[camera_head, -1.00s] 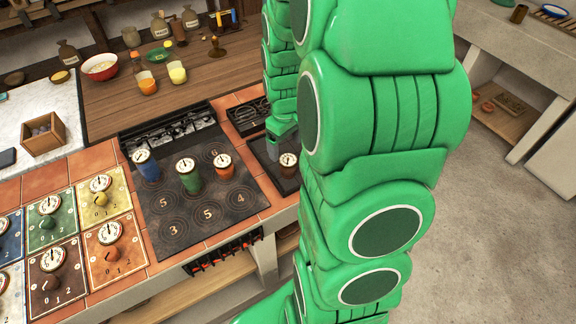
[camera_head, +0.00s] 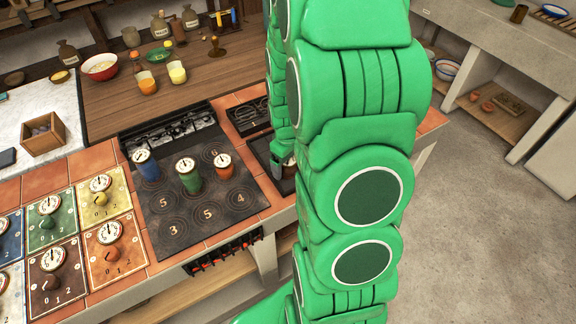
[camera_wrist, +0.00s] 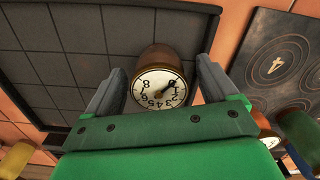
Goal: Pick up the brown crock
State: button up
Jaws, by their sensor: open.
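The brown crock (camera_wrist: 158,60), with a white dial on its top, stands on a dark tiled square plate (camera_wrist: 50,62) in the wrist view. My gripper (camera_wrist: 160,72) is open, with one finger on each side of the crock. The crock is between the fingers, and I cannot tell whether either finger touches it. In the head view my gripper (camera_head: 284,156) is low over the dark plate right of the hob and hides most of the crock.
A blue pot (camera_head: 147,166), a green pot (camera_head: 188,176) and an orange pot (camera_head: 223,166) stand on the hob (camera_head: 205,205), left of my gripper. Several coloured dial panels (camera_head: 103,192) lie further left. The wooden counter behind holds a red bowl (camera_head: 100,67) and two orange-and-yellow cups.

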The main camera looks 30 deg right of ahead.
jog(key=shift+f, duration=0.15)
jog(key=c, duration=1.3)
jog(key=shift+c, duration=0.2)
notch_tip(320, 180, up, 9)
jog(key=shift+w, duration=0.1)
jog(key=shift+r, duration=0.5)
jog(key=shift+a, duration=0.1)
